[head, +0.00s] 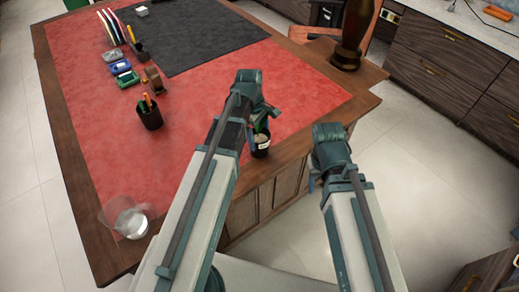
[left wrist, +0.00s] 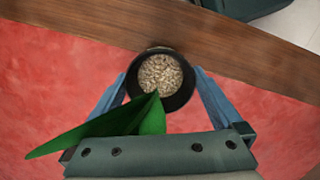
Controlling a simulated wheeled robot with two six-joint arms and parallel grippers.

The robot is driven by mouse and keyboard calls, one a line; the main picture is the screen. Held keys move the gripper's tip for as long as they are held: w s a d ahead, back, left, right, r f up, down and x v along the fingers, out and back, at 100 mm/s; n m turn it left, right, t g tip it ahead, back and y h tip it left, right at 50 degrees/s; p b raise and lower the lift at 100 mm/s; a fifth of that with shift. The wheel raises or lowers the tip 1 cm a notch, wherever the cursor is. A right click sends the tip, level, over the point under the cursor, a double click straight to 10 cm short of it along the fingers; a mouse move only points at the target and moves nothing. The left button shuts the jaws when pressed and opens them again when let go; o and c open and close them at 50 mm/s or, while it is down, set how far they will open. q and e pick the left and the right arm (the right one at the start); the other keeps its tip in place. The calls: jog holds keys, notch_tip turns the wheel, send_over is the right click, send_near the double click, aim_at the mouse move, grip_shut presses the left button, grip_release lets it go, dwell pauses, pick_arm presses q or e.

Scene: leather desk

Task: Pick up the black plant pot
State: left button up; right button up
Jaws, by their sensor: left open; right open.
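The black plant pot (head: 261,150) stands near the front right edge of the desk, partly hidden behind my left gripper in the head view. In the left wrist view the pot (left wrist: 183,96) is seen from above, filled with pale gravel, with a green leaf (left wrist: 115,127) reaching left across the gripper. My left gripper (left wrist: 160,88) is open, its two blue fingers on either side of the pot. I cannot tell whether they touch it. In the head view my left gripper (head: 263,118) is at the pot. My right gripper (head: 314,178) is open and empty, beyond the desk edge.
The wooden desk (head: 115,246) has a red leather top and a black mat (head: 195,40). A black pen cup (head: 151,118), a glass (head: 128,220) and several small items stand on the left. A brown vase (head: 352,35) stands at the back right corner.

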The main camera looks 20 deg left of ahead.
pick_arm(q)
jog(key=shift+f, duration=0.1)
pick_arm(e)
jog(key=shift+f, duration=0.1)
pick_arm(q)
grip_shut()
dwell(0.4)
